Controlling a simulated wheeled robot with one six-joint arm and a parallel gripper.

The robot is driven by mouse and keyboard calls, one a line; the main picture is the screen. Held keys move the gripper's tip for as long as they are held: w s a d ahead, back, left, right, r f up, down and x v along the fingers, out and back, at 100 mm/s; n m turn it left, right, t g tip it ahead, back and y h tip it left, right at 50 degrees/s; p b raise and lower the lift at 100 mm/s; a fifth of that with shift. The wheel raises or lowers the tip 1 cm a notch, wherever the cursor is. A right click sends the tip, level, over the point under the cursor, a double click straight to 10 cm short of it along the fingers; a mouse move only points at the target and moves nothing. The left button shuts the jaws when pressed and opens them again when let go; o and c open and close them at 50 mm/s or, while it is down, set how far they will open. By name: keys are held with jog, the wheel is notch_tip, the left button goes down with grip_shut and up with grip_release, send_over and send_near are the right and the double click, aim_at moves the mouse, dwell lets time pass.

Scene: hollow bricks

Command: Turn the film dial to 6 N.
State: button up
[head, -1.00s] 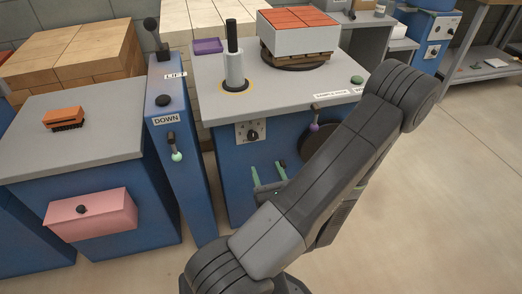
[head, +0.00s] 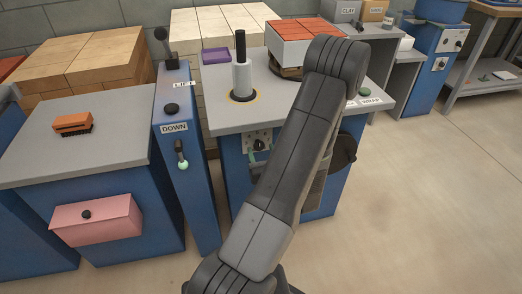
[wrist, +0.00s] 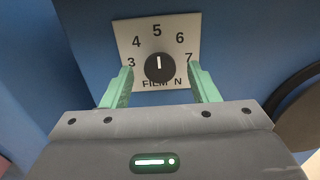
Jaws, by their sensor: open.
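The film dial (wrist: 159,68) is a round black knob on a pale plate (wrist: 126,36) marked 3, 4, 5, 6 and 7, with FILM N below. Its white pointer line stands upright, toward 5. My gripper (wrist: 160,82) is open, its two green fingers on the left and right of the knob with gaps between; I cannot tell how far the tips stand from the plate. In the head view the dial (head: 259,144) shows on the front of the blue machine (head: 232,160), partly covered by my gripper.
The wrapping table (head: 215,105) bears a film roll (head: 242,75) and a brick stack (head: 300,32). Open floor lies to the right.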

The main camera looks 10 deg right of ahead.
jog(key=shift+w, duration=0.7)
jog(key=c, duration=0.9)
jog(key=shift+m, duration=0.4)
jog(key=m+p, duration=0.1)
jog(key=m, duration=0.2)
jog(key=shift+m, duration=0.4)
jog(key=shift+d+m+p, duration=0.1)
jog(key=shift+m+p, duration=0.4)
jog(key=shift+m, duration=1.6)
